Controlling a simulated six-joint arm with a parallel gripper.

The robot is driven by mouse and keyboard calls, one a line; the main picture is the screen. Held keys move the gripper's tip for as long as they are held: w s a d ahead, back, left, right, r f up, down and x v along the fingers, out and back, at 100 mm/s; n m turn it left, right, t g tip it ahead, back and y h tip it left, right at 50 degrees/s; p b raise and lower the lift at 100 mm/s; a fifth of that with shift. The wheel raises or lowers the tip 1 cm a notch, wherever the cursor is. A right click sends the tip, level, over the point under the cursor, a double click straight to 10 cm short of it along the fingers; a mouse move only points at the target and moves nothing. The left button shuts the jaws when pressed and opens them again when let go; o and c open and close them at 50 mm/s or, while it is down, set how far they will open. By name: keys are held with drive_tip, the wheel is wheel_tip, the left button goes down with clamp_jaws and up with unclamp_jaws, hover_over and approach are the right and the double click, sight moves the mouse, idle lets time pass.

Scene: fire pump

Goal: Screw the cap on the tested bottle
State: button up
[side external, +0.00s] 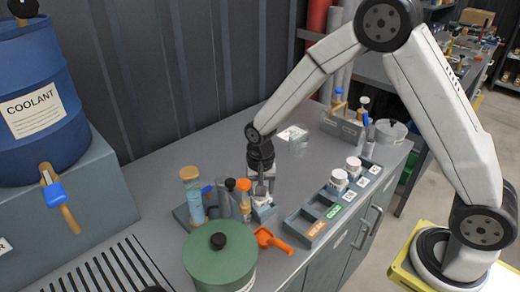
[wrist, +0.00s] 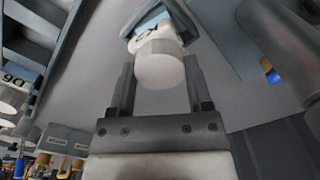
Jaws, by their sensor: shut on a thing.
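My gripper (side external: 262,188) points down over the bench in the side view. In the wrist view its fingers (wrist: 159,76) stand on either side of a white ribbed cap (wrist: 160,62) and are shut on it. The cap sits at the top of a bottle with a pale blue label (wrist: 148,24), standing in a grey holder (wrist: 178,14). I cannot tell how tightly the cap is seated.
A grey tray (side external: 310,217) with compartments holds two white-capped bottles (side external: 338,181). Close left of my gripper stand tubes with orange and dark tops (side external: 244,199), a tall yellow-capped cylinder (side external: 192,194) and a green drum (side external: 219,262). An orange tool (side external: 272,240) lies in front.

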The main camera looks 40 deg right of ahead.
drive_tip(key=shift+m, duration=0.3)
drive_tip(key=shift+m, duration=0.9)
drive_tip(key=o, duration=1.2)
drive_tip(key=shift+r, duration=1.7)
drive_tip(key=shift+w+a+r, duration=0.1)
drive_tip(key=shift+r, duration=2.25)
